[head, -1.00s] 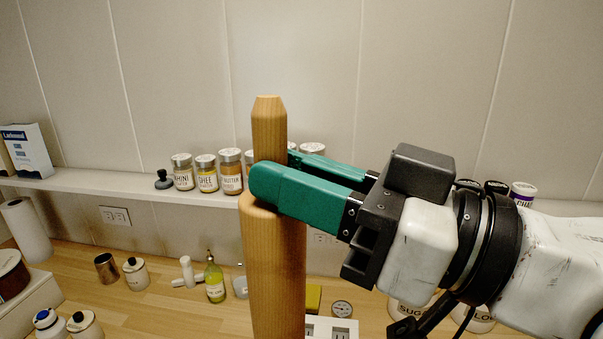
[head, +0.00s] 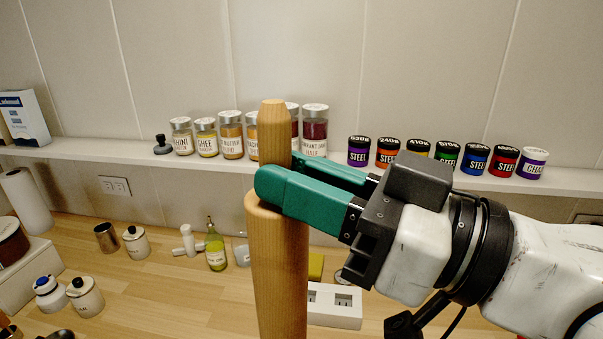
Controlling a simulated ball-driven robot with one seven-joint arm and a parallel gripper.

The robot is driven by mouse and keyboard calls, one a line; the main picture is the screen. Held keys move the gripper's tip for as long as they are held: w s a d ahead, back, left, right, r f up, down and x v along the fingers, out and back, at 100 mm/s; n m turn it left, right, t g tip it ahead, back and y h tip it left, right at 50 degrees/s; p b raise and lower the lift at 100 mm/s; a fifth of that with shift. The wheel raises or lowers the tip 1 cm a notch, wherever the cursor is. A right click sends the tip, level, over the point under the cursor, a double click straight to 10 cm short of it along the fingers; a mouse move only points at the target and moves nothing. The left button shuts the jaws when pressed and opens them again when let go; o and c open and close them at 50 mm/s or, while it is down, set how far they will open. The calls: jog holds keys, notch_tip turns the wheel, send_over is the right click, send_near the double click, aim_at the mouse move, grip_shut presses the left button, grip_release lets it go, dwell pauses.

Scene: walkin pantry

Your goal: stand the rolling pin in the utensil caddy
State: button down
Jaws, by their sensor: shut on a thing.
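The wooden rolling pin (head: 278,270) stands upright in the middle of the head view, close to the camera. Its upper handle (head: 272,125) tapers to a blunt tip; its lower end is cut off by the bottom edge. My gripper (head: 282,178), with green fingers, comes in from the right and is shut on the upper handle, just above the thick barrel. I do not make out the utensil caddy in this view. What the pin's lower end is over or in is out of view.
A wall shelf (head: 80,153) behind holds jars (head: 231,135) and several small colored tins (head: 475,158). On the wooden counter (head: 190,300) are a green bottle (head: 215,250), white canisters (head: 83,296), a metal cup (head: 106,238) and a white block with sockets (head: 335,305). Bare counter lies left of the pin.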

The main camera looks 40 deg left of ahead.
jog(key=shift+f+b, duration=3.55)
jog(key=shift+f, duration=0.8)
jog(key=c, duration=0.9)
grip_release()
jog(key=b, duration=0.3)
send_near(305, 268)
jog(key=shift+w+d+f, duration=0.1)
jog(key=shift+w+d, duration=0.05)
jog(key=shift+p, duration=0.3)
